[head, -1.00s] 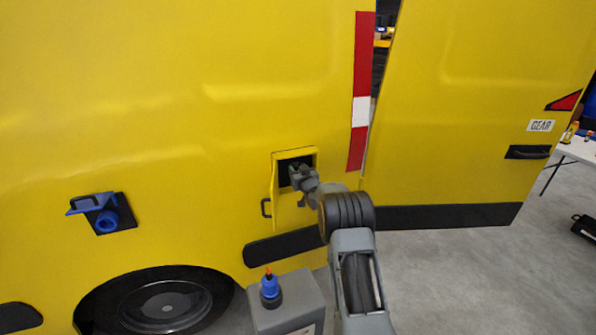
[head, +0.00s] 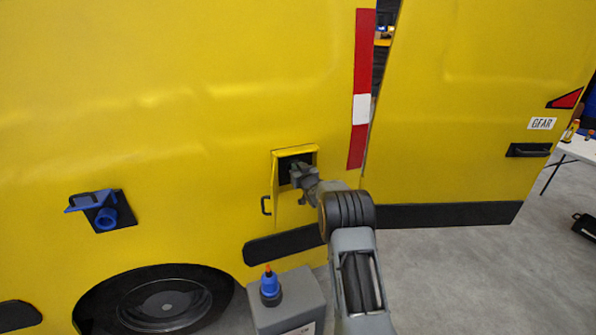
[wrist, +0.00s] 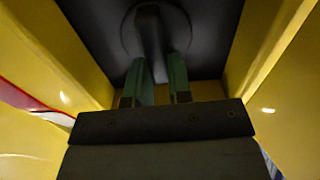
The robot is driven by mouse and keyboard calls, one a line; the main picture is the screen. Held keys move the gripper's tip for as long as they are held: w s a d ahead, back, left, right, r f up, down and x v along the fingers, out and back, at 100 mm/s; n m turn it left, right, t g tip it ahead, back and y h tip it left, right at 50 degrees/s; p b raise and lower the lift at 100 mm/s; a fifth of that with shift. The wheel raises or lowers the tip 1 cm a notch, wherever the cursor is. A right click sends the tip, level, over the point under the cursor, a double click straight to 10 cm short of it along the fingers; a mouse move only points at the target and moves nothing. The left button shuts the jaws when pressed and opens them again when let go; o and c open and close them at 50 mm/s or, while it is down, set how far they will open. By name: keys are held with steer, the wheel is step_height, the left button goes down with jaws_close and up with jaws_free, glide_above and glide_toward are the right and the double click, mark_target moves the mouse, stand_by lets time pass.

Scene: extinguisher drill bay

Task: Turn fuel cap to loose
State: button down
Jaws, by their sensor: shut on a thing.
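The fuel cap (wrist: 152,40) shows in the wrist view as a dark round shape with a raised grip bar, set in the dark back of the filler recess. My gripper (wrist: 160,70) has its two green fingers on either side of the bar and is shut on it. In the head view my gripper (head: 296,174) reaches into the filler recess (head: 284,166) in the yellow van's side and hides the cap. Any marking on the cap is too dark to read.
A blue socket with a raised lid (head: 106,217) is on the van (head: 180,90) at the left. A rear door (head: 470,110) stands at the right. Yellow recess walls flank my fingers closely.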

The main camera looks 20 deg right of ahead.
steer(key=shift+a+f+n+b, duration=0.35)
steer(key=shift+n+b, duration=2.55)
steer(key=shift+b, duration=0.75)
steer(key=shift+a+f+n+b, duration=0.35)
steer(key=shift+n+b, duration=2.55)
steer(key=shift+b, duration=0.7)
steer(key=shift+a+f+n+b, duration=0.25)
steer(key=shift+f+n+b, duration=0.1)
steer(key=shift+n+b, duration=2.95)
steer(key=shift+b, duration=0.4)
steer(key=c, duration=1)
jaws_free()
steer(key=shift+c, duration=0.2)
steer(key=s+b, duration=0.3)
steer(key=s, duration=1.1)
steer(key=shift+r+m, duration=0.1)
steer(key=shift+m, duration=0.2)
